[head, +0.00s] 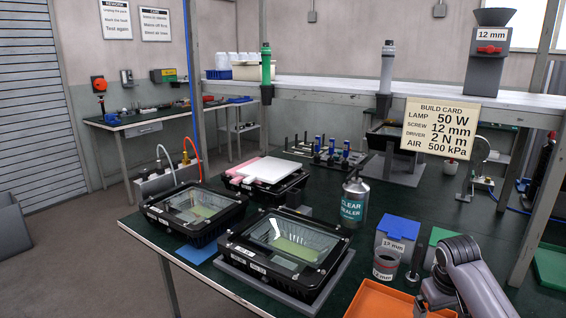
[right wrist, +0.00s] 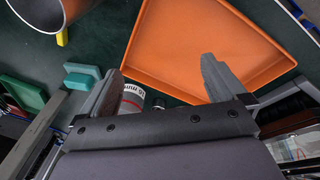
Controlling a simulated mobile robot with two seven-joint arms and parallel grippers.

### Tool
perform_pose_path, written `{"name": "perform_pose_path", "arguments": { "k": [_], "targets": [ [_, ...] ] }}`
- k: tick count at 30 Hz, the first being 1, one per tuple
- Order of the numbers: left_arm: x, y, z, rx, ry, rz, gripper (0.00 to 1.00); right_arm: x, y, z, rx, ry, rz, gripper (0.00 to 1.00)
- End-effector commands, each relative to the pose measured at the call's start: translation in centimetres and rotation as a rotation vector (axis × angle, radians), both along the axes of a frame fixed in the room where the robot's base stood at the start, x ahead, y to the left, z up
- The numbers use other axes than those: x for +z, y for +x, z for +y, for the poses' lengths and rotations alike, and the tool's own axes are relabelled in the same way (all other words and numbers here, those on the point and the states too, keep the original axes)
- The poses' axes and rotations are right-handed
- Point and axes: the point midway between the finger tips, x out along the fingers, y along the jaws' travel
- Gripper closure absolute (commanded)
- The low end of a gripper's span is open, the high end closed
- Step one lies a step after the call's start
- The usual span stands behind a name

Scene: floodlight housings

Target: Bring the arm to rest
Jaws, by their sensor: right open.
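My right arm (head: 468,275) comes in at the lower right of the head view, bent above the bench beside the orange tray (head: 385,301). In the right wrist view my right gripper (right wrist: 161,65) is open, its two fingers spread wide with nothing between them. The orange tray (right wrist: 205,45) lies beyond the fingers in that view. A pot with a red and white label (right wrist: 133,98) shows close by the left finger; whether they touch I cannot tell. My left gripper is not in view.
Two floodlight housings (head: 190,212) (head: 283,250) sit on the green bench. A shelf (head: 340,88) with a build card (head: 440,128) hangs over the back.

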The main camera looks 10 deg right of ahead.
Motion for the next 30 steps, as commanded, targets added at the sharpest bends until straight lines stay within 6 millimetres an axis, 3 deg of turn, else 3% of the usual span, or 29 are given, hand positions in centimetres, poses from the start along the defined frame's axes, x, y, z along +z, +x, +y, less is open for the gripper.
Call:
{"name": "perform_pose_path", "arguments": {
  "k": [1,6,15,21,30],
  "targets": [
    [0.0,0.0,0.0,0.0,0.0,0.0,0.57,-1.7,-1.3,1.3,0.031,-0.005,0.002,0.02],
    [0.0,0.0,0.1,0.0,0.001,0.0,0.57,-5.3,-5.8,5.3,0.12,-0.01,-0.017,0.02],
    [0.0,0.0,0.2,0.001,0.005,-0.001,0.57,-8.2,-14.3,11.1,0.219,0.03,-0.056,0.02],
    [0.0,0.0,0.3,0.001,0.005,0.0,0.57,-7.9,-20.8,14.5,0.251,0.078,-0.095,0.02],
    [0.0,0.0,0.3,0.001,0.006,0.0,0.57,-5.4,-27.1,16.8,0.246,0.131,-0.141,0.02]
  ]
}}
